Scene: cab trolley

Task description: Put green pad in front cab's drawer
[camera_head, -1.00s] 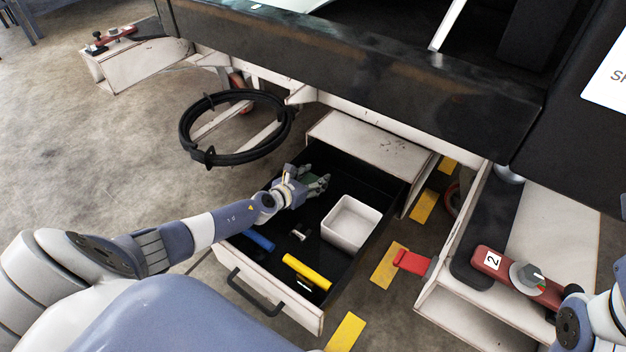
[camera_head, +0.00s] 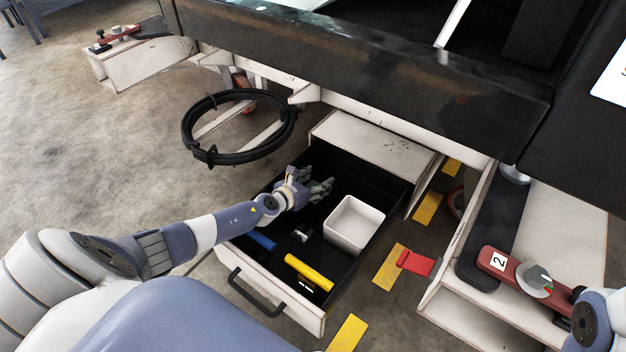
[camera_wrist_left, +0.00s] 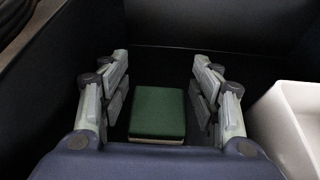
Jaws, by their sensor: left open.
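The green pad (camera_wrist_left: 158,113) lies flat on the dark floor of the open drawer (camera_head: 272,290), seen in the left wrist view. My left gripper (camera_head: 320,190) is inside the drawer near its back left part. In the left wrist view its open fingers (camera_wrist_left: 160,95) stand on either side of the pad, with gaps between them and the pad. In the head view the pad is hidden by or hard to tell from the gripper. My right gripper is not in view; only part of my right arm shows at the lower right.
A white square bin (camera_head: 352,226) stands in the drawer right of my left gripper. A yellow cylinder (camera_head: 309,272), a blue item (camera_head: 262,240) and a small metal piece (camera_head: 303,235) lie nearer the front.

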